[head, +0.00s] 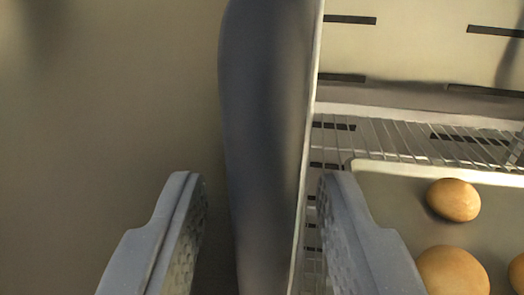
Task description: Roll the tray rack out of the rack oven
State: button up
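My gripper (262,182) is open, with one finger on each side of a broad dark grey upright (262,90). The upright has a pale right edge. I cannot tell whether it belongs to the rack or the oven, nor whether a finger touches it. At the right, a tray (385,198) holds several round brown buns (453,200). Wire shelving (400,135) shows behind the tray. The right finger overlaps the tray's left part in the picture. The rest of the rack is out of view.
A pale wall with dark slots (420,55) stands behind the shelving. A plain beige surface (110,110) fills the left side, and no objects show in front of it.

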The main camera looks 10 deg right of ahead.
jog(key=shift+w+d, duration=0.1)
jog(key=shift+w, duration=0.55)
grip_shut()
